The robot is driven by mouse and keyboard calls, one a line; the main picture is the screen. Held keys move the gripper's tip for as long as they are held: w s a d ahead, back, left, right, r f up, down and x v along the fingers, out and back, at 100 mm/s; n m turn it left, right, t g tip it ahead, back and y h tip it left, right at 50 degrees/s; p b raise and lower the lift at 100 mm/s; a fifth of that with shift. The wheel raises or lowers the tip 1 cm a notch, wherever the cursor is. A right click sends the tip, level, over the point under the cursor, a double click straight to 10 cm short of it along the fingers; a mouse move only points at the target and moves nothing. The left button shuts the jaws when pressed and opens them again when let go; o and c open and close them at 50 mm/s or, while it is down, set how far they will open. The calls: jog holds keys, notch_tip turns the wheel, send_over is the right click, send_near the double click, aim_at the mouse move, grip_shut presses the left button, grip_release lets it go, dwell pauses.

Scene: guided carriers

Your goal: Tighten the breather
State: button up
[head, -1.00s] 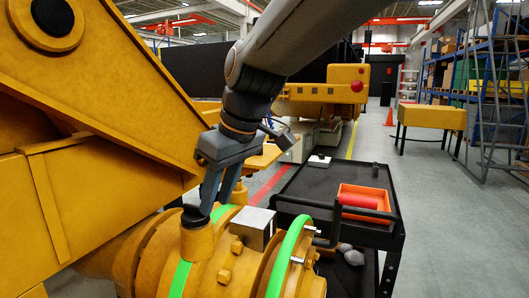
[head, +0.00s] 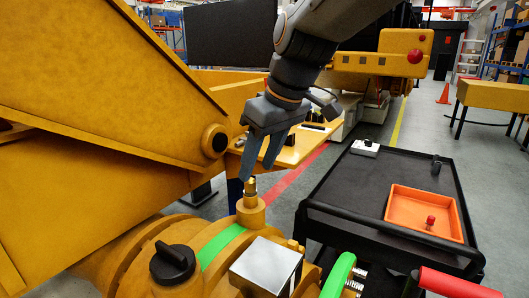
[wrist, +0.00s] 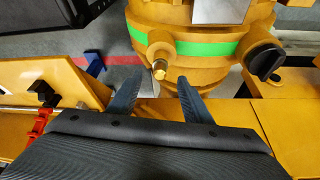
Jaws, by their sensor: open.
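A small brass fitting (head: 250,188), which looks like the breather, stands upright on a yellow boss of the machine housing. It also shows in the wrist view (wrist: 160,72). A black-knobbed cap (head: 172,262) sits on another boss at the lower left; in the wrist view this cap (wrist: 265,62) is on the right. My gripper (head: 257,172) is open and empty, pointing down just above the brass fitting. In the wrist view my gripper's fingertips (wrist: 160,77) appear on either side of the fitting, with gaps. I cannot tell whether they reach down to its height.
A silver block (head: 266,266) and green bands (head: 218,245) are on the housing close by. A large yellow arm structure (head: 90,130) rises on the left. A black cart (head: 345,195) on the right carries an orange tray (head: 400,212) with a small red-topped item.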

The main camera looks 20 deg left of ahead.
aim_at(251, 181)
jog(key=shift+p+x, duration=0.85)
jog(key=shift+x, duration=2.65)
grip_shut()
jog(key=shift+r, duration=0.1)
jog(key=shift+m+p, duration=0.6)
jog(key=shift+p, duration=0.45)
jog(key=m+t+h+p, duration=0.1)
jog(key=m+p, duration=0.2)
jog(key=p, duration=0.4)
jog(key=shift+s, duration=0.1)
jog(key=shift+m, duration=0.3)
jog(key=shift+m+t+h, duration=0.3)
jog(key=shift+m, duration=0.2)
